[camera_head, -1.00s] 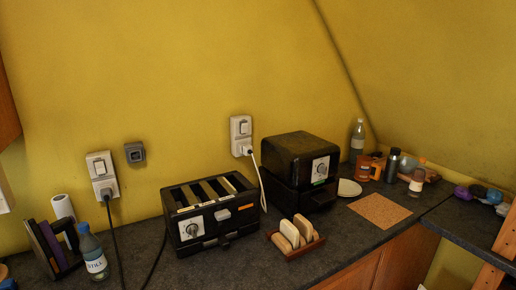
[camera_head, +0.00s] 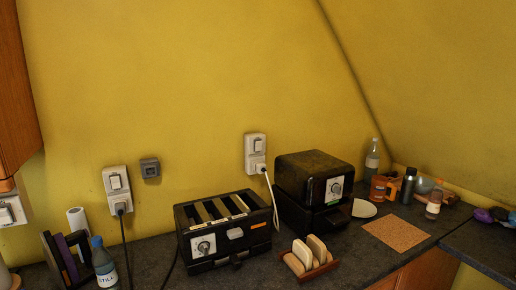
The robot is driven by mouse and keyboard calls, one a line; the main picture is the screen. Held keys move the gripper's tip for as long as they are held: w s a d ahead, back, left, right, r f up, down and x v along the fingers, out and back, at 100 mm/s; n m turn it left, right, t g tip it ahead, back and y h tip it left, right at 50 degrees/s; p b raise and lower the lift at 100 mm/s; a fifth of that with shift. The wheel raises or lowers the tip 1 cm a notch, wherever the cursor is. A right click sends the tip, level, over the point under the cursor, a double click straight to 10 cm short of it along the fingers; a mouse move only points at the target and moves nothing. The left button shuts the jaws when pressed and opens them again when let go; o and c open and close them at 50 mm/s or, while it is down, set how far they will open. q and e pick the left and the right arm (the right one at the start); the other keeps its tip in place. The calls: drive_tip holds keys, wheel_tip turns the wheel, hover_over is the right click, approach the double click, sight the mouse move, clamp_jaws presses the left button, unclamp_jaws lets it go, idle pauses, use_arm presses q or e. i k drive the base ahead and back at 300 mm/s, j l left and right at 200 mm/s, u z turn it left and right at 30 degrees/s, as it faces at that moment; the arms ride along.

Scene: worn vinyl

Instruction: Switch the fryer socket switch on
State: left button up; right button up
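On the yellow wall, a white switched socket (camera_head: 255,153) sits above the black box-shaped fryer (camera_head: 314,190), with a white cable plugged into its lower half and running down beside the fryer. A second white switched socket (camera_head: 117,190) is at the left, with a black plug and cable. A third white socket (camera_head: 11,210) is partly cut off at the left edge. The rocker positions are too small to read. Neither of my grippers is in view.
A black toaster (camera_head: 222,232) stands between the left socket and the fryer. A rack with bread slices (camera_head: 309,258) is in front. A bottle (camera_head: 104,264) and upright books (camera_head: 66,258) stand at the left. A cork mat (camera_head: 396,234) lies at the right. A wooden cabinet (camera_head: 18,90) hangs upper left.

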sight(258, 147)
drive_tip(key=i+l+u, duration=0.15)
drive_tip(key=u, duration=0.25)
drive_tip(key=l+u, duration=0.4)
drive_tip(key=i+l+u, duration=0.15)
drive_tip(key=u, duration=0.25)
